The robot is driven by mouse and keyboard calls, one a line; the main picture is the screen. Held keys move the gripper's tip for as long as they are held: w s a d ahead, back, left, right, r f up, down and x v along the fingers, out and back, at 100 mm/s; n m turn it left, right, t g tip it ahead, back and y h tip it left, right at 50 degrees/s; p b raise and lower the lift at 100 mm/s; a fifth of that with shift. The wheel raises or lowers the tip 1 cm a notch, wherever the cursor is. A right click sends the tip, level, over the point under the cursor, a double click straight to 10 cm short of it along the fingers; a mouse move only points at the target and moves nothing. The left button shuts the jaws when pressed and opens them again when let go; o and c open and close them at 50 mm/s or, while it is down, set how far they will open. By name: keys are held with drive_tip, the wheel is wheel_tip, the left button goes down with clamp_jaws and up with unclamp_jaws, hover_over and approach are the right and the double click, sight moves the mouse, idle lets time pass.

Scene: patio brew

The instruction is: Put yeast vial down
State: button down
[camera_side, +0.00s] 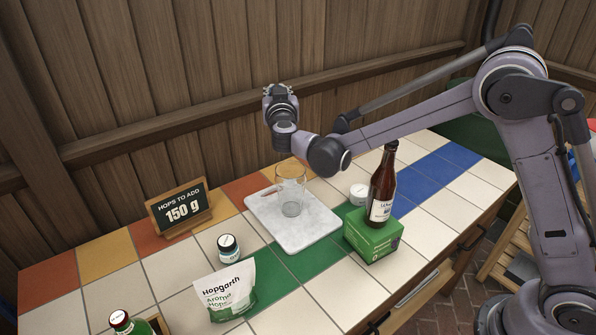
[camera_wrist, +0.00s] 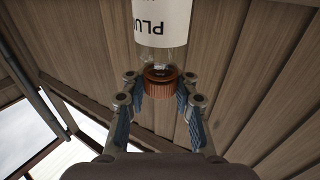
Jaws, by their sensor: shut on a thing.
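The yeast vial (camera_wrist: 158,60) shows in the wrist view as clear glass with a white label and a copper-brown cap. Its lettering is upside down in that picture. My gripper (camera_wrist: 160,100) has its two blue-padded fingers on either side of the cap end and is shut on the vial. In the side view my gripper (camera_side: 280,95) is raised high above the table, in front of the wooden wall and over the far side of the white marble board (camera_side: 310,232). I cannot make out the vial in the side view.
A clear glass (camera_side: 291,192) stands on the board, below my wrist. A brown bottle (camera_side: 382,190) stands on a green box (camera_side: 372,238); a white tub (camera_side: 358,193) is beside it. Tiles at right are clear.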

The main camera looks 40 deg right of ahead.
drive_tip(key=s+a+f+y, duration=0.1)
drive_tip(key=a+f, duration=0.3)
drive_tip(key=a, duration=0.7)
drive_tip(key=s+a+f+n, duration=0.1)
drive_tip(key=s+a+f, duration=0.3)
drive_tip(key=a, duration=0.7)
drive_tip(key=s+a+f+t+y, duration=0.1)
drive_tip(key=a+f, duration=0.4)
drive_tip(key=a, duration=0.6)
drive_tip(key=shift+s+a+f+n+y, duration=0.3)
drive_tip(key=shift+s+a+f+n, duration=0.1)
drive_tip(key=shift+s, duration=0.4)
wheel_tip(320, 180, down, 10)
drive_tip(key=shift+f, duration=0.1)
drive_tip(key=c, duration=1)
unclamp_jaws()
drive_tip(key=shift+c, duration=0.2)
